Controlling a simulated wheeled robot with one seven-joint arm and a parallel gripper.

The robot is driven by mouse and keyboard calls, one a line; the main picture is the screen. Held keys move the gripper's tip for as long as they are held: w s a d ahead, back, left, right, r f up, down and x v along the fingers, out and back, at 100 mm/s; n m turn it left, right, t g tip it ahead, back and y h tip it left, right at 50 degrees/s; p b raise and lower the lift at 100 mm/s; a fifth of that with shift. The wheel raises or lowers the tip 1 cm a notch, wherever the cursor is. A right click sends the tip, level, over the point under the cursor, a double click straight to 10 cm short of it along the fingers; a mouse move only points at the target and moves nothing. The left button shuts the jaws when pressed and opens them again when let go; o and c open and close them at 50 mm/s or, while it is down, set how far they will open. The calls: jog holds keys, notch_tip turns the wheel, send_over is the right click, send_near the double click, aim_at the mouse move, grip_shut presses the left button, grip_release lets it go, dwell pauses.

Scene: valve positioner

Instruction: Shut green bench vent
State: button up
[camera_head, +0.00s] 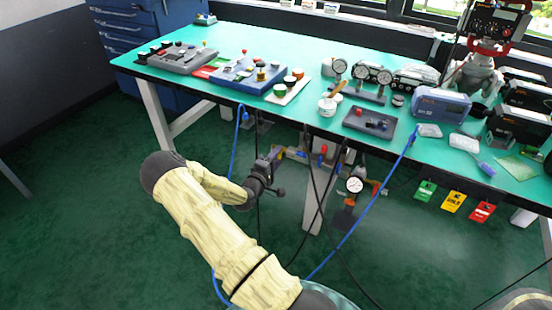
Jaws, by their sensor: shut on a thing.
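A run of brass-coloured pipework (297,155) hangs under the front of the green-topped bench, with blue and red fittings (322,158) along it. My gripper (272,158) is low in front of the bench at the left end of this pipework. It is shut on a part there, which the gripper itself hides. I cannot make out a green vent handle or its position. A round white pressure gauge (354,184) hangs lower right of the pipework, apart from my gripper.
The bench top (300,52) carries control boxes, gauges and instruments. Blue hoses (357,222) and black cables hang in front of the pipework, close to my arm. Green, yellow and red tags (453,201) hang from the right front edge. The green floor at left is clear.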

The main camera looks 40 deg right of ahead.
jog(key=shift+f, duration=0.1)
jog(key=o, duration=1)
jog(key=p+v, duration=0.1)
jog(key=v, duration=1.6)
jog(key=shift+s+a, duration=0.15)
jog(key=shift+a, duration=0.1)
